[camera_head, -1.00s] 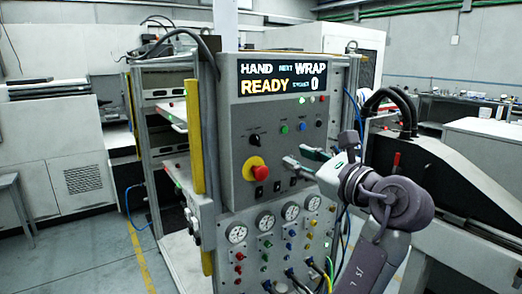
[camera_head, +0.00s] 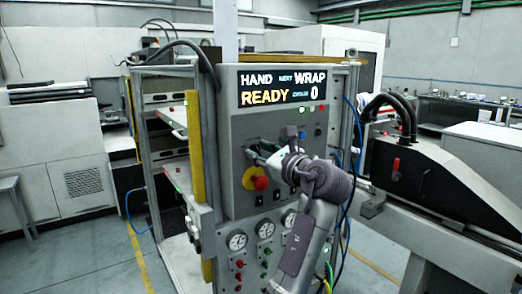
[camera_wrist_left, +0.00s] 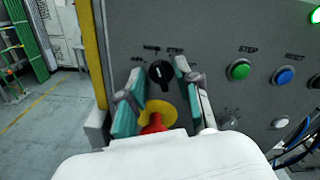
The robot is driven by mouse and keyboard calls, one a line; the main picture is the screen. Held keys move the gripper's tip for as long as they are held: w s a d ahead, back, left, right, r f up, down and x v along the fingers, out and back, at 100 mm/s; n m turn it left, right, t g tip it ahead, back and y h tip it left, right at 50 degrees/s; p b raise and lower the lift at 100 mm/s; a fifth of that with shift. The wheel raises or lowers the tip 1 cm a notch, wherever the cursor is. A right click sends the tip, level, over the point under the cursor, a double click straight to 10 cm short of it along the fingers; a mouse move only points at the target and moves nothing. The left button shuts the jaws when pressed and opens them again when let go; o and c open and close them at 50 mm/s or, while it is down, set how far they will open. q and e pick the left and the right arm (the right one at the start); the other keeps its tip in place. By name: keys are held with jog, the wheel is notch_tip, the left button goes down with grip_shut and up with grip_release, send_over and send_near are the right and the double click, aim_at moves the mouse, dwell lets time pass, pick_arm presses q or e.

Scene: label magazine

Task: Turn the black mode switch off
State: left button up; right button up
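The black mode switch (camera_wrist_left: 161,74) is a round knob on the grey control panel (camera_wrist_left: 225,25); its white mark points up, slightly left, toward the middle label. A label at its left appears to read OFF. My left gripper (camera_wrist_left: 159,70) is open, its two teal-padded fingers on either side of the knob, with a gap showing on each side. In the head view my left gripper (camera_head: 257,150) is at the panel's upper left and largely hides the switch. The lit display (camera_head: 284,87) reads HAND, NEXT WRAP, READY, 0. My right gripper is not in view.
A red emergency button on a yellow base (camera_head: 255,179) sits just below the switch, close under my fingers. Green (camera_wrist_left: 239,69) and blue (camera_wrist_left: 285,75) buttons are to the right. Gauges (camera_head: 238,241) and cables are lower down.

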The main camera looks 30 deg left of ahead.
pick_arm(q)
jog(key=shift+c, duration=0.3)
grip_shut()
jog(key=shift+n, duration=0.3)
jog(key=n+p, duration=0.1)
jog(key=n, duration=0.7)
jog(key=shift+s+f, duration=0.1)
jog(key=shift+f, duration=0.1)
jog(key=shift+n, duration=0.3)
jog(key=shift+o, duration=0.3)
grip_release()
